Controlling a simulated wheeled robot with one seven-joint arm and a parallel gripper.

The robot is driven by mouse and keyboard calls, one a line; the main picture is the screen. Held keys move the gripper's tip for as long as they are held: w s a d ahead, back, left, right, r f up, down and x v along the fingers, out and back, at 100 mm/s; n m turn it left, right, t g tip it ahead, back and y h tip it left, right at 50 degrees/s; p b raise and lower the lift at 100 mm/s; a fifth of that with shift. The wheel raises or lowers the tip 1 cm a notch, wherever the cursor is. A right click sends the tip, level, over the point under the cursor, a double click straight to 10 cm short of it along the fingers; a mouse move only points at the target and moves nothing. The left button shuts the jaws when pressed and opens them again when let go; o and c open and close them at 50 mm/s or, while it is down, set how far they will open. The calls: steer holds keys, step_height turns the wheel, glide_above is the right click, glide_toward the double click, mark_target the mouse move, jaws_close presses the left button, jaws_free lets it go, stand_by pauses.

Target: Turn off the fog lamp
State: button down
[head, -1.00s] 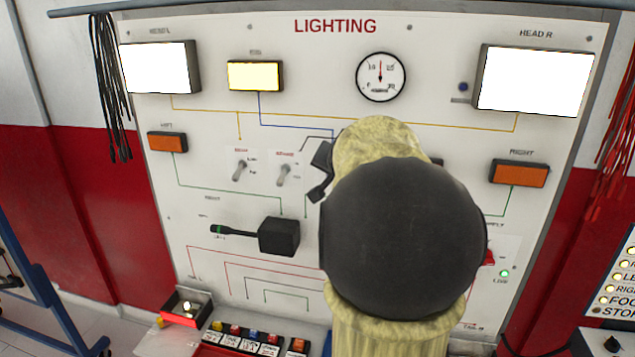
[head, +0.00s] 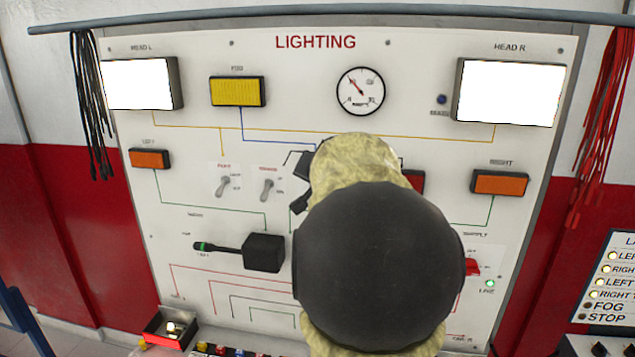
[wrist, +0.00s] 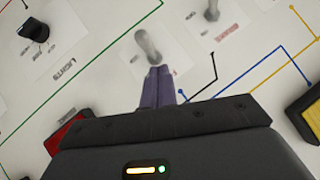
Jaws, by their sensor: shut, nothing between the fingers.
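The fog lamp (head: 237,92), a yellow box at the upper left of the LIGHTING board, is dull and unlit. A corner of it shows at the right of the wrist view (wrist: 308,112). My gripper's closed purple fingers (wrist: 158,80) point at a grey toggle switch (wrist: 148,45) in the wrist view, and their tips are right beside it. I cannot tell whether they touch. The toggle's label is too blurred to read. In the head view my dark round wrist hides the fingers and this toggle.
Two other toggles (head: 224,187) (head: 268,189) sit left of my arm. Both head lamps (head: 140,83) (head: 510,92) glow white. A black lever (head: 262,252) juts from the board. A black knob (wrist: 35,32) shows in the wrist view. An indicator panel (head: 622,265) stands at right.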

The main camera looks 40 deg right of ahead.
steer(key=s+f+v, duration=0.1)
steer(key=v, duration=1.2)
steer(key=shift+f, duration=0.35)
